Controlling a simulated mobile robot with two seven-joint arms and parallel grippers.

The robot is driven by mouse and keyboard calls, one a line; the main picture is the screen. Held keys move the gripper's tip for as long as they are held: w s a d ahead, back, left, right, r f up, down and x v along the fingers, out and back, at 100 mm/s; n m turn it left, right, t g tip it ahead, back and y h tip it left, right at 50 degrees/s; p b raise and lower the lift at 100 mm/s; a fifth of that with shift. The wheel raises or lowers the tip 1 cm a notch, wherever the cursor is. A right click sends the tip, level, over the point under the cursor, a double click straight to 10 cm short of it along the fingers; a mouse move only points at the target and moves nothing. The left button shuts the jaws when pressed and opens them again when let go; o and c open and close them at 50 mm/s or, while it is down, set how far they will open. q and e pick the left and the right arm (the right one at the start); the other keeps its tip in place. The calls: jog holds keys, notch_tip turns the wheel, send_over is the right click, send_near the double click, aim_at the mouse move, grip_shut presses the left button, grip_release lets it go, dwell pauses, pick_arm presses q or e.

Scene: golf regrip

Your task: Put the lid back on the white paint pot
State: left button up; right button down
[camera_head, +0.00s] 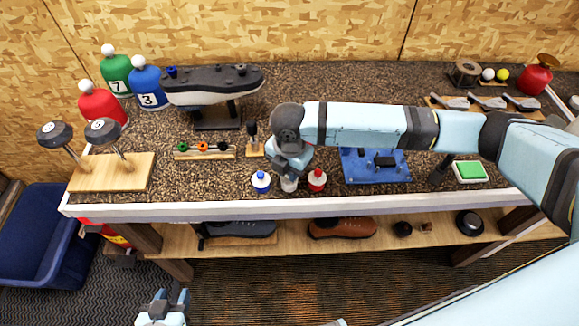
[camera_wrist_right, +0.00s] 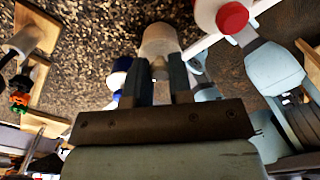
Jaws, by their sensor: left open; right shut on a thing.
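The white paint pot (camera_head: 289,185) stands near the bench's front edge, between a blue-lidded pot (camera_head: 261,181) and a red-lidded pot (camera_head: 317,179). My right gripper (camera_head: 289,172) is directly above the white pot and hides its top. In the right wrist view the white pot (camera_wrist_right: 158,38) shows just beyond the fingertips. My right gripper (camera_wrist_right: 162,75) is shut on a small pale piece, seemingly the white lid (camera_wrist_right: 160,68). I cannot tell whether the lid touches the pot. My left gripper (camera_head: 166,302) is open and low, in front of the bench.
A blue tray (camera_head: 362,167) lies to the right of the pots. A small stand (camera_head: 253,143) and a wooden rack (camera_head: 204,155) are to the left. The bench's front edge (camera_head: 220,209) is close to the pots.

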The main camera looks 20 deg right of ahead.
dwell(0.4)
jog(key=shift+c, duration=2.3)
grip_release()
